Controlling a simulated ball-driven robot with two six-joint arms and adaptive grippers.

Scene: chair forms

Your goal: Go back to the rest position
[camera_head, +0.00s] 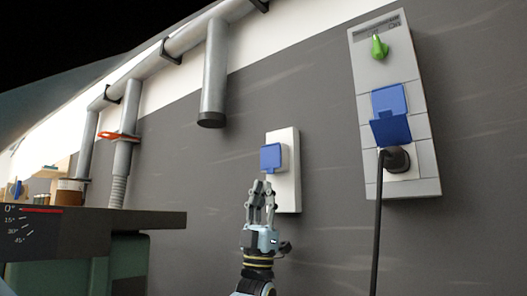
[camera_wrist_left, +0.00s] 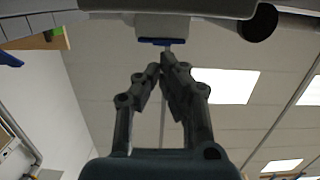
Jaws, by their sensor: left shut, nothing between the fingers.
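My left gripper (camera_head: 261,191) is raised in front of the dark wall in the head view, its fingers pointing up. It is shut with nothing between the fingers, as the left wrist view (camera_wrist_left: 168,66) also shows. Its tips are just below the blue cover (camera_head: 271,158) of a white wall socket box (camera_head: 288,195). I cannot tell whether they touch the box. My right gripper is in neither view.
A grey panel (camera_head: 428,158) on the right carries a green knob (camera_head: 379,47), an open blue flap (camera_head: 390,112) and a plug (camera_head: 397,160) with a hanging black cable (camera_head: 377,235). A dark bench (camera_head: 120,219) stands at left. Grey pipes (camera_head: 214,75) run along the wall.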

